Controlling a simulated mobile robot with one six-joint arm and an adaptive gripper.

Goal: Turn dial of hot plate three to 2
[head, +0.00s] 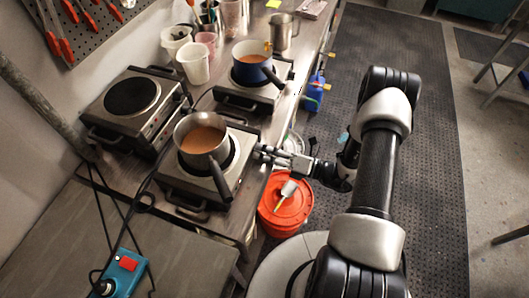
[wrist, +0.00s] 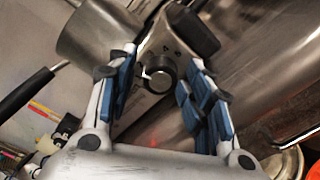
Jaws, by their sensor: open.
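My gripper (head: 274,153) is at the right side of the nearest hot plate (head: 215,197), which carries a steel saucepan (head: 200,140) of orange-brown liquid. In the wrist view my gripper (wrist: 155,75) is open, its blue-padded fingers on either side of a black dial (wrist: 159,74) on the hot plate's steel front. The dial has a pale mark on its left side. No label shows which hot plate is number three.
A bare hot plate (head: 130,100) stands at the back left. Another holds a blue pot (head: 251,65) farther along the counter. An orange-lidded bucket (head: 285,205) stands on the floor below.

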